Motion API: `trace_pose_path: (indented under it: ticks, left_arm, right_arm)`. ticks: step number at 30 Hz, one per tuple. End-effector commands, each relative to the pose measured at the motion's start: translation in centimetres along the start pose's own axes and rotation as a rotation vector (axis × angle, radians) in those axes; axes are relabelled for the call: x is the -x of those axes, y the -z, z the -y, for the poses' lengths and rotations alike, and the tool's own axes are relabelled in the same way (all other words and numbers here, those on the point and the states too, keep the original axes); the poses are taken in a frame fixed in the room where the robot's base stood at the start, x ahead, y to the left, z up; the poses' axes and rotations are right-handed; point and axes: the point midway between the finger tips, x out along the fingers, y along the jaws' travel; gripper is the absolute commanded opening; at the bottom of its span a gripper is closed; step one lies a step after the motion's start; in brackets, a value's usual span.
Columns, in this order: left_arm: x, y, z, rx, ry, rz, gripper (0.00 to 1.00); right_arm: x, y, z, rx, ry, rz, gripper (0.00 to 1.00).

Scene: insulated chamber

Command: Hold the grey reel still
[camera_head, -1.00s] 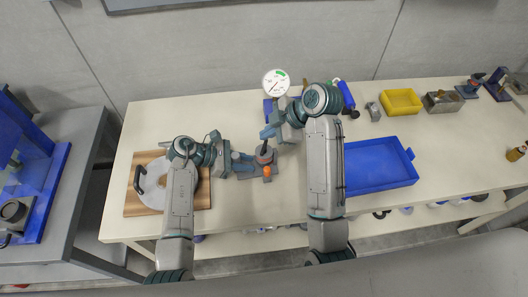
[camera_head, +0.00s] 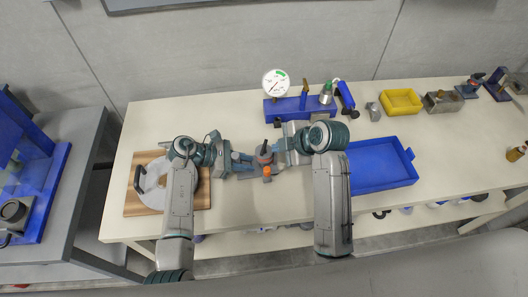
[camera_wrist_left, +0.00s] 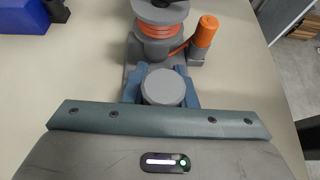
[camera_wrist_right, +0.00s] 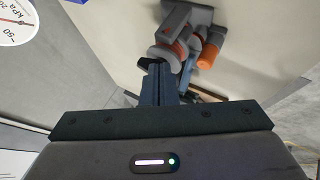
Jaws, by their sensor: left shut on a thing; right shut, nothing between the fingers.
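The grey reel (camera_wrist_left: 158,28), wound with orange cord, stands upright on a grey base; it also shows in the head view (camera_head: 264,155) and the right wrist view (camera_wrist_right: 168,54). A black crank piece shows at its top. Beside it is a grey post with an orange cap (camera_wrist_left: 206,30). My left gripper (camera_wrist_left: 162,88) is shut on a round grey post at the near end of the reel's base. The left gripper also shows in the head view (camera_head: 246,161). My right gripper (camera_head: 280,147) is shut and empty, close to the reel's right side; I cannot tell whether its tips (camera_wrist_right: 160,72) touch the black piece.
A white dial gauge (camera_head: 276,82) on a blue stand (camera_head: 290,110) is behind the reel. A blue tray (camera_head: 380,165) lies to the right, a yellow bin (camera_head: 400,101) beyond it. A wooden board (camera_head: 136,205) is at the left. The table's front edge is near.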

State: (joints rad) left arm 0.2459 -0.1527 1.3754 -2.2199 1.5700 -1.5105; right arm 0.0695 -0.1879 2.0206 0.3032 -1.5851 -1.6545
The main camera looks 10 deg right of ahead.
Motion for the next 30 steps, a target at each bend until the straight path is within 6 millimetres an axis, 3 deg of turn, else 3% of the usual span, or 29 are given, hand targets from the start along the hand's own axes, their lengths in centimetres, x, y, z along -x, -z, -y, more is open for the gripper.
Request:
trace_pose_path:
  ticks: [10,30]
  left_arm:
    - [-0.01,0.01,0.01,0.0,0.0,0.0,0.0]
    - [-0.01,0.02,0.01,0.0,0.0,0.0,0.0]
  right_arm:
    - [-0.97,-0.47,0.67,0.0,0.001,0.0,0.0]
    - [-1.19,-0.8,0.04,0.0,0.001,0.0,0.0]
